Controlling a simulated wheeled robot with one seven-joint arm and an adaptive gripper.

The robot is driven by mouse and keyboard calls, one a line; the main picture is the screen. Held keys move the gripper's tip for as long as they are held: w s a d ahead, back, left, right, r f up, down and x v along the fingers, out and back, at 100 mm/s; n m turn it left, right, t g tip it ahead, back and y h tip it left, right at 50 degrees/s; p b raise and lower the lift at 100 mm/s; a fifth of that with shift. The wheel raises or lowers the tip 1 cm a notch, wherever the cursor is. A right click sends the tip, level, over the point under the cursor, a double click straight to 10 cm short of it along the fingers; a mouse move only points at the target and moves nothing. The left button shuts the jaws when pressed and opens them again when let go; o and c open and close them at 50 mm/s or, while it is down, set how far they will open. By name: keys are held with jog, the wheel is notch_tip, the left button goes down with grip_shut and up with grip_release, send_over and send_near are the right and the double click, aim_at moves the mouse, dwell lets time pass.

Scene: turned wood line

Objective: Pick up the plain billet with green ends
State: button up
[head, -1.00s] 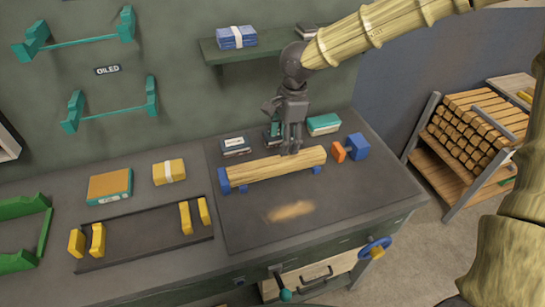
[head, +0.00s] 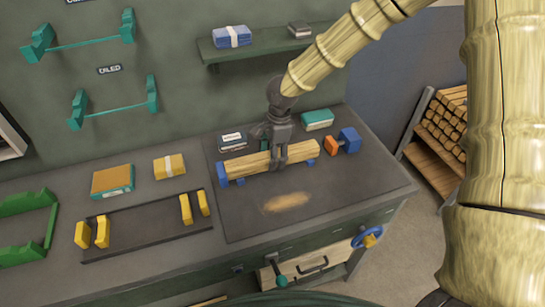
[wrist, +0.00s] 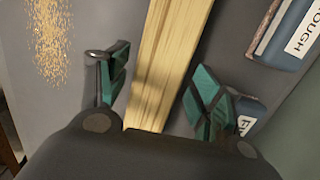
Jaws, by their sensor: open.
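A plain pale wooden billet (head: 240,164) lies level on blue supports (head: 222,174) on the bench mat. I see no green on it; its left end is against a blue block and its end faces cannot be made out. My gripper (head: 274,158) is down over the middle of the billet, with its fingers on either side. In the wrist view the billet (wrist: 165,60) runs between the two open green-padded fingers of my gripper (wrist: 160,90), with gaps on both sides.
An orange piece and a blue block (head: 349,140) stand just right of the billet. A dark tray with yellow holders (head: 150,235) is at left. A rack of billets (head: 445,120) stands at right. The front mat is clear, apart from sawdust.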

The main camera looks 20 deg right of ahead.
jog(key=shift+s, duration=0.25)
jog(key=shift+w, duration=0.1)
jog(key=c, duration=1.4)
jog(key=shift+r, duration=0.1)
